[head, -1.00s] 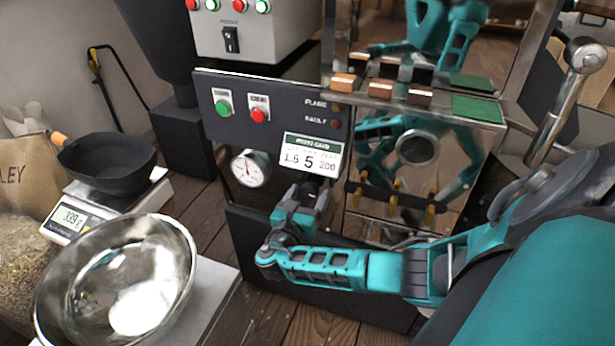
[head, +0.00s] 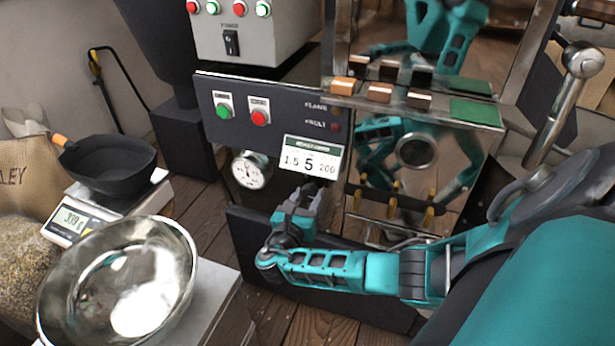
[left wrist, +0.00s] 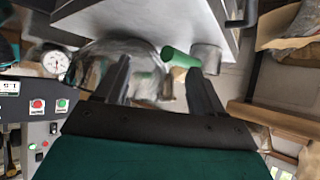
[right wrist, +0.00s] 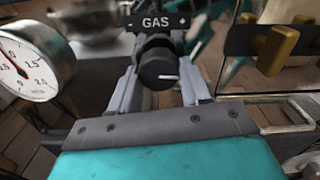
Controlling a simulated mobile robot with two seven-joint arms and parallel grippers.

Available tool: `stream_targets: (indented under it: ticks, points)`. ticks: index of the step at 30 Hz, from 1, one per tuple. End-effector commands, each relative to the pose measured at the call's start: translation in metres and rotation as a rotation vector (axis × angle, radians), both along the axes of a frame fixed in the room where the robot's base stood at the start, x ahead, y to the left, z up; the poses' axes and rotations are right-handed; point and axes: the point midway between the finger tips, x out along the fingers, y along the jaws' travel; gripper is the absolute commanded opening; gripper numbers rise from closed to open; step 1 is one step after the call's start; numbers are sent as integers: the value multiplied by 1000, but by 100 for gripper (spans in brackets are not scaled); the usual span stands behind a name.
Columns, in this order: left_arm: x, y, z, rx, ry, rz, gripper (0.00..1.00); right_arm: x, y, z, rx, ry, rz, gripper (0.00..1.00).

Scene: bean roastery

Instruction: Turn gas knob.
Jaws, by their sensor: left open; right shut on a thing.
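The black round gas knob (right wrist: 158,66) is in the right wrist view, below a dark plate marked GAS (right wrist: 158,22). Its white pointer mark lies almost level, pointing right in that view. My right gripper (right wrist: 160,82) has one finger on each side of the knob and is shut on it. In the head view my right gripper (head: 299,200) is at the front of the roaster, below the white card, and hides the knob. My left gripper (left wrist: 158,78) shows only in its wrist view, open, with nothing held between its fingers.
A pressure gauge (head: 251,170) is left of the right gripper. A dark panel with a green button (head: 223,111) and red button (head: 260,117) is above. Brass levers (head: 395,207) are close on the right. A steel bowl (head: 60,290) and black pan (head: 108,165) stand at left.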

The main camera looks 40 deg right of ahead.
Motion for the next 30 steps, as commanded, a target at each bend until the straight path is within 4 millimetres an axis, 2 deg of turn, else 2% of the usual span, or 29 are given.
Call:
stream_targets:
  ticks: [3,9,21,30]
  points:
    - [-1,3,11,6,-1,3,69,0,0,5,-29,55,0,17]
    - [-6,8,20,17,9,8,69,-1,0,6,-100,195,0,17]
    - [-6,8,54,17,5,6,69,-2,0,5,-262,503,-1,17]
    - [-5,7,64,14,5,7,69,-2,0,3,-344,660,1,17]
